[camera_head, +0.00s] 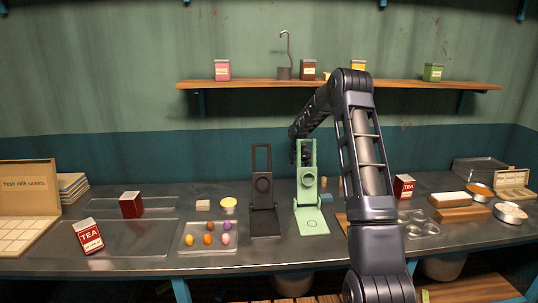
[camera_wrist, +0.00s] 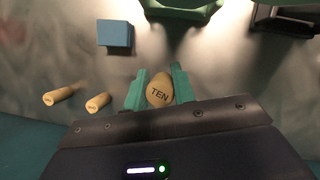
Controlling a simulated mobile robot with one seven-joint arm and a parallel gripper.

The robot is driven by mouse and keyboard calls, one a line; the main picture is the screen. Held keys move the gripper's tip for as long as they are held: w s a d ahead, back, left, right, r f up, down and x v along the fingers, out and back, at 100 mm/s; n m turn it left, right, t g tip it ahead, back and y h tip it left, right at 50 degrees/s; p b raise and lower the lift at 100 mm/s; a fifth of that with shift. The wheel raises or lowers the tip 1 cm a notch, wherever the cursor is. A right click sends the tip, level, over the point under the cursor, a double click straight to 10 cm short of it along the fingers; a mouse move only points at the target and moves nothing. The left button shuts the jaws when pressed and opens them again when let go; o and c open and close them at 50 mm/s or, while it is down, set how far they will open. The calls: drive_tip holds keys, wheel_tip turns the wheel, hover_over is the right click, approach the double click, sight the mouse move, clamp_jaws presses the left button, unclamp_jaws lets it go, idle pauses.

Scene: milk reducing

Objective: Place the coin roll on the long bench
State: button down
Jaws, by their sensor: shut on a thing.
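The coin roll (camera_wrist: 160,92), tan and marked TEN, is between the green fingers of my gripper (camera_wrist: 159,76) in the wrist view. My gripper is shut on it, and its end faces the camera. The long bench (camera_head: 130,266) is the dark metal counter across the head view. How high the held roll is above the surface I cannot tell.
A blue block (camera_wrist: 115,33) is ahead of the gripper. The green press (camera_head: 308,197) and black press (camera_head: 264,195) stand mid-bench. A tray of coloured sweets (camera_head: 189,250) is left of them; a red tea tin (camera_head: 403,186) stands right. A wooden shelf (camera_head: 250,84) hangs above.

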drive_tip(key=shift+w+a+r+n, duration=0.1)
drive_tip(key=shift+w+a+n, duration=0.2)
drive_tip(key=shift+w, duration=0.05)
drive_tip(key=w+a+r+n+t+h, duration=0.15)
drive_tip(key=a+n, duration=0.45)
drive_tip(key=a, duration=0.9)
drive_tip(key=a+r+n+t+h, duration=0.2)
drive_tip(key=a+n, duration=0.4)
drive_tip(key=a, duration=0.9)
drive_tip(key=s+a+f+m+y, duration=0.1)
drive_tip(key=s+a+f+m, duration=0.15)
drive_tip(key=s+a, duration=1.45)
drive_tip(key=s+a+f+m+g, duration=0.2)
drive_tip(key=s+a, duration=1.4)
drive_tip(key=s, duration=0.3)
drive_tip(key=shift+n+t, duration=0.25)
drive_tip(key=shift+s+d+f, duration=0.1)
drive_tip(key=shift+f, duration=3.35)
drive_tip(key=shift+f, duration=0.35)
drive_tip(key=c, duration=1.1)
unclamp_jaws()
